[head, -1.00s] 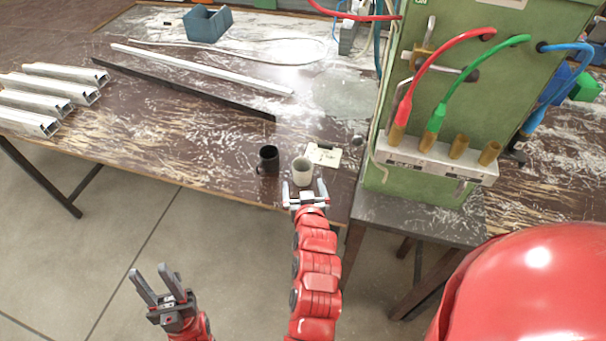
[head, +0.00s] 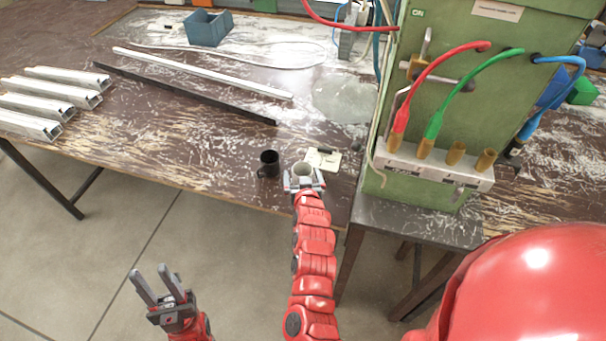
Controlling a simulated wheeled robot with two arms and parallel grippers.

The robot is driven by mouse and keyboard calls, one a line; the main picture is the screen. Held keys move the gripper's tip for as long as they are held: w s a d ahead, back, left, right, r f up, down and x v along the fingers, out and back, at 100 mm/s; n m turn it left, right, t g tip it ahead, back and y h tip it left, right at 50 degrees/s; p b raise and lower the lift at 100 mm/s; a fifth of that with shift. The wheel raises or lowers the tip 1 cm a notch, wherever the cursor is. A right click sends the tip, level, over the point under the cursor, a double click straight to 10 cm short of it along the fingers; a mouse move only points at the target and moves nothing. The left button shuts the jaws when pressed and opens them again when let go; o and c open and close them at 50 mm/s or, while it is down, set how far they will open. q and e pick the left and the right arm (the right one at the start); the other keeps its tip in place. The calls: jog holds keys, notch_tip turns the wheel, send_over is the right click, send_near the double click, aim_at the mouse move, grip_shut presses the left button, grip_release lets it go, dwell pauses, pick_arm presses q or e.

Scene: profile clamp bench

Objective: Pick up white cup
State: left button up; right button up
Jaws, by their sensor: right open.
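The white cup (head: 303,169) stands on the dark worn table near its front edge. My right gripper (head: 304,180) is at the cup's near side, with its open fingers reaching along the cup's left and right sides. The lower part of the cup is hidden behind the gripper, and I cannot tell whether the fingers touch it. My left gripper (head: 155,285) is open and empty, in front of the table over the floor at the lower left.
A black cup (head: 268,164) stands just left of the white cup. A clipboard-like pad (head: 323,159) lies behind and right of it. A green machine (head: 450,100) with colored cables stands to the right. Metal profiles (head: 50,100) lie at left.

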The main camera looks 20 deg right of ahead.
jog(key=c, duration=1.4)
jog(key=shift+c, duration=0.2)
jog(key=shift+r, duration=0.15)
